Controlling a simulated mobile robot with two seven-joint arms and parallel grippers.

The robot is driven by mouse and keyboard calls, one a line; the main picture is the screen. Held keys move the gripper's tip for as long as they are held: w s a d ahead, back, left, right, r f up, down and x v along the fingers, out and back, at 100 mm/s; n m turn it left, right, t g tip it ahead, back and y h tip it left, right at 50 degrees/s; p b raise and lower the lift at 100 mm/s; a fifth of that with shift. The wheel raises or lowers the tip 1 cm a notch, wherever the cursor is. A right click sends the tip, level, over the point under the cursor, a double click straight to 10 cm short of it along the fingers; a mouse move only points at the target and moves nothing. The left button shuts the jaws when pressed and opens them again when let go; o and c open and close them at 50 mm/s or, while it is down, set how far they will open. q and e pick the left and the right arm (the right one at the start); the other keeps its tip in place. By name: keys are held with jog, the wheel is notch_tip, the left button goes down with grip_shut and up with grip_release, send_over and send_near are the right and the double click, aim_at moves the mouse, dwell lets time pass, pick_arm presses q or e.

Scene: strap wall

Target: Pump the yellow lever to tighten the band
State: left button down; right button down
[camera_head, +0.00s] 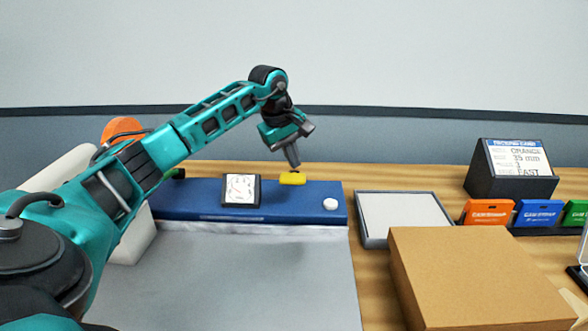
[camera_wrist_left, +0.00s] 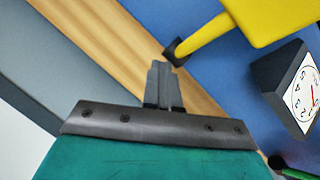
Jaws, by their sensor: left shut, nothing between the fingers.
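The yellow lever (camera_head: 292,179) stands at the back of the blue tool base (camera_head: 330,188). In the left wrist view, the lever (camera_wrist_left: 270,18) shows large at the top, with a thinner yellow stem ending in a dark block. My left gripper (camera_head: 295,165) is shut and empty, its fingertips just above and behind the lever in the head view. In the left wrist view the closed fingertips (camera_wrist_left: 160,66) are close to the dark block; I cannot tell whether they touch. A dial gauge (camera_head: 240,190) stands left of the lever. The band is not clearly visible. My right gripper is not in view.
A white round button (camera_head: 330,204) is on the blue base. To the right are a grey tray (camera_head: 403,218), a cardboard box (camera_head: 480,275), a card stand (camera_head: 510,170) and orange, blue and green cards (camera_head: 538,212). A grey surface (camera_head: 230,280) lies in front. Open space is above the base.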

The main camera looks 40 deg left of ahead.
pick_arm(q)
jog(key=r+p, duration=0.1)
jog(key=w+a+r+p, duration=0.1)
jog(key=p, duration=0.1)
jog(key=w+a+r+p, duration=0.1)
jog(key=shift+w+r+p, duration=0.15)
jog(key=shift+r+p, duration=0.1)
jog(key=shift+p, duration=0.05)
dwell(0.6)
jog(key=shift+d, duration=0.1)
